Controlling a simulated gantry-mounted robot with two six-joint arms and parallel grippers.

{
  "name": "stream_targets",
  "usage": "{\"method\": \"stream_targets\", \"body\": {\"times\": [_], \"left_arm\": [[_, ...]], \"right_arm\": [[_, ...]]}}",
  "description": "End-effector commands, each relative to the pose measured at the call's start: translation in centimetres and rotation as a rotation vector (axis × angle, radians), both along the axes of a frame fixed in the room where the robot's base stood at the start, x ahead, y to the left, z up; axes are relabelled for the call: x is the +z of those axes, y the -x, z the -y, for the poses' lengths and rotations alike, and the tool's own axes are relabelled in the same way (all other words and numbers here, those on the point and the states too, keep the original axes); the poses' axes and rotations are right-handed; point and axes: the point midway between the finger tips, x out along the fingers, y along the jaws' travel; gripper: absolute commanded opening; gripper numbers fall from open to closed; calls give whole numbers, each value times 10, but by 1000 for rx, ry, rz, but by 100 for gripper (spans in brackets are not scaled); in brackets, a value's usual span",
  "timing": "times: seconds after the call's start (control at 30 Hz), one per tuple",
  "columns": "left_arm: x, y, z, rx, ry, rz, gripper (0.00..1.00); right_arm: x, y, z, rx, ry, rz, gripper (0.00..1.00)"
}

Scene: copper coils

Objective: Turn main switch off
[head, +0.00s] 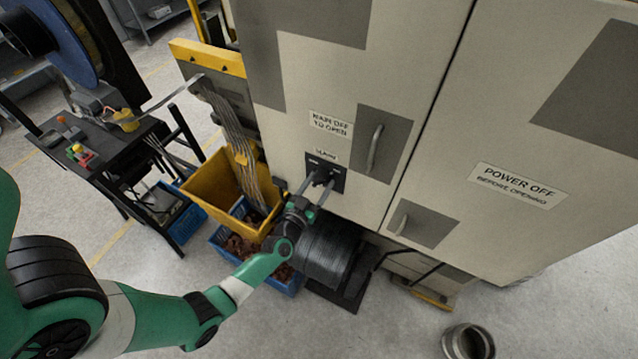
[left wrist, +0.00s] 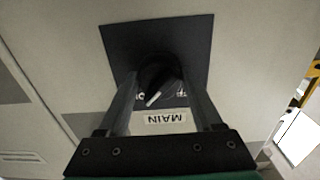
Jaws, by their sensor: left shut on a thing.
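The main switch has a dark square plate (head: 340,180) on the light cabinet front, below a "MAIN OFF TO OPEN" sign. The plate (left wrist: 193,40) also fills the upper middle of the left wrist view, with a black rotary knob (left wrist: 157,75) bearing a white pointer mark. The "MAIN" label (left wrist: 165,118) reads upside down there. My left gripper (head: 320,182) reaches the plate; in the left wrist view its fingers (left wrist: 160,84) stand on both sides of the knob, shut on it. The fingers partly hide the knob in the head view. My right gripper is not in view.
A door handle (head: 375,149) stands out to the right of the switch. A yellow bin (head: 215,205), blue crates and a dark wire coil (head: 328,253) are near the cabinet's foot. A black cart (head: 95,160) stands at left. Open floor lies in front.

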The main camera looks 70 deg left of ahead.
Motion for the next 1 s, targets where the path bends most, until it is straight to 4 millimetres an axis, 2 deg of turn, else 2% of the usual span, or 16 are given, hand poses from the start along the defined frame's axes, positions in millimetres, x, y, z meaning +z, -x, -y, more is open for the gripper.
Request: {"method": "stream_targets", "body": {"times": [0.37, 1.0], "left_arm": [[0, 0, 0, 0, 82, 65, 11], [0, -1, 2, 0, 523, 416, 11]], "right_arm": [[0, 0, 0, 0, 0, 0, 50], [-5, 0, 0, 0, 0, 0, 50]]}}
